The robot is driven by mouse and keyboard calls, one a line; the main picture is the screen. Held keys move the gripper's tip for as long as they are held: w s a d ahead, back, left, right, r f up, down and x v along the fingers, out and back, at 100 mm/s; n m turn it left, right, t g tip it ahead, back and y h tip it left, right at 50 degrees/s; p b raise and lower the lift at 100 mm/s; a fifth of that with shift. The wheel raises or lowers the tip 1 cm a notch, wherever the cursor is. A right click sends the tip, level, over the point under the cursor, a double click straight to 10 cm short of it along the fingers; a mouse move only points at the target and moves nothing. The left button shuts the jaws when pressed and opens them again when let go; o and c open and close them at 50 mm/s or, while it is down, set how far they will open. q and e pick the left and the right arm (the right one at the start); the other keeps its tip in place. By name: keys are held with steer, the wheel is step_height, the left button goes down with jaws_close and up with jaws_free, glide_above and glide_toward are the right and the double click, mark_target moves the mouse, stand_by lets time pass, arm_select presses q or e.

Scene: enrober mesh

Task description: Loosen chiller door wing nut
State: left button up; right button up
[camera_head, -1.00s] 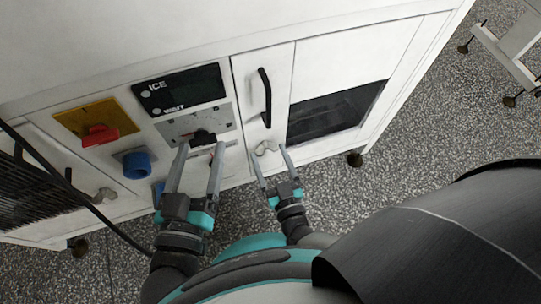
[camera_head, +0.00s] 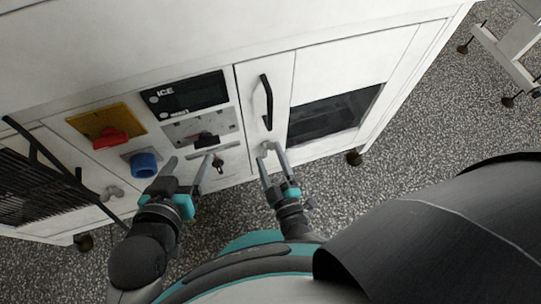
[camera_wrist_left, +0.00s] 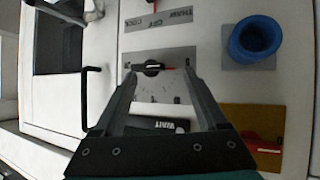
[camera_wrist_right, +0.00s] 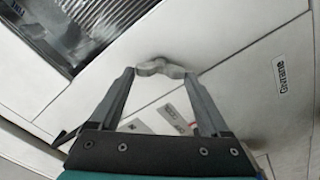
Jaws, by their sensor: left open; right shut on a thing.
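The pale grey wing nut (camera_head: 266,147) sits low on the narrow white door (camera_head: 262,75), below its black handle (camera_head: 266,102). My right gripper (camera_head: 270,152) is shut on the wing nut. In the right wrist view the wing nut (camera_wrist_right: 160,67) lies between the fingertips, which hide part of its sides. My left gripper (camera_head: 188,162) is open and empty in front of the control panel, near a black rotary knob (camera_head: 206,141). In the left wrist view the knob (camera_wrist_left: 152,68) appears between the open fingertips; contact cannot be told.
A red switch on a yellow plate (camera_head: 84,124) and a blue socket (camera_head: 145,164) are left of the knob. A key switch (camera_head: 218,164) sits below it. Another wing nut (camera_head: 112,193) is further left. A dark display (camera_head: 186,93) is above.

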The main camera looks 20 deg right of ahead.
steer(key=n, duration=0.4)
steer(key=shift+f+n, duration=0.1)
steer(key=shift+n, duration=1.9)
steer(key=shift+w, duration=0.1)
steer(key=o, duration=1.2)
steer(key=shift+f, duration=0.1)
